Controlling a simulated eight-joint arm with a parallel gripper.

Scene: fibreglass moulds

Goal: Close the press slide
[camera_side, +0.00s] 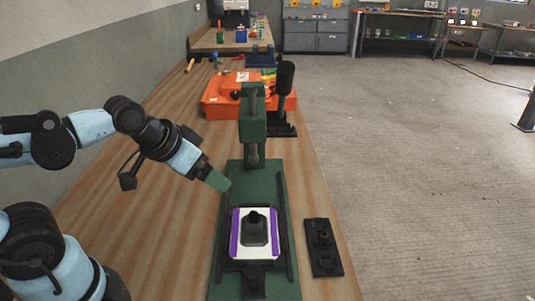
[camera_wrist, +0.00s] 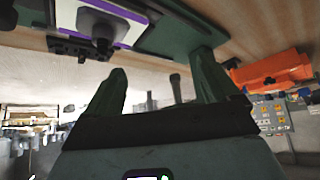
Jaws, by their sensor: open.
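The green press (camera_side: 253,115) stands on the wooden bench, its upright post and head at the far end of a long green base (camera_side: 262,178). The slide (camera_side: 274,234), a white plate with purple side strips, sits between two black rails near the front of the base, apart from the post. A black block with a knob (camera_side: 255,228) is on it. In the wrist view, the slide (camera_wrist: 66,14) shows upside down at the top. My gripper (camera_side: 217,182) is just left of the base, between post and slide, apart from the slide. Its two green fingers (camera_wrist: 159,62) are spread and empty.
A black fixture (camera_side: 323,247) lies on the bench right of the press base. An orange case (camera_side: 221,99) and a black lever (camera_side: 285,80) stand behind the press.

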